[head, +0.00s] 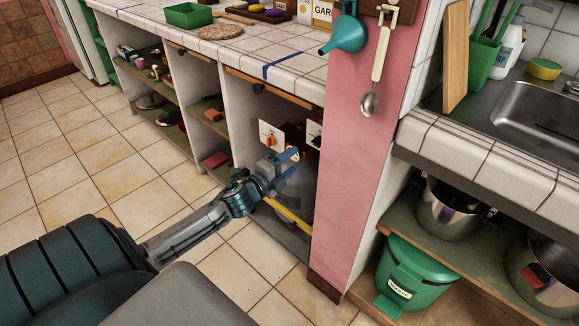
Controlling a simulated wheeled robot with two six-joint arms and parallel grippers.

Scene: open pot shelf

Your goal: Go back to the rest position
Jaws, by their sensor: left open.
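My left gripper (287,172) reaches in from the lower left on a grey arm. It is open, with its fingers at the mouth of the open compartment under the tiled counter, just left of the pink pillar (356,150). A rounded grey thing (306,203) shows partly behind and below the gripper; I cannot tell what it is or whether the fingers touch it. A yellow strip (287,215) runs below the gripper. My right gripper is not in view.
Outlet plates with an orange plug (271,138) are on the compartment's back wall. Right of the pillar, a shelf holds a steel pot (452,208), with a green bin (412,276) below. A teal funnel (347,34) and ladle (370,104) hang on the pillar. Tiled floor (90,160) is clear at left.

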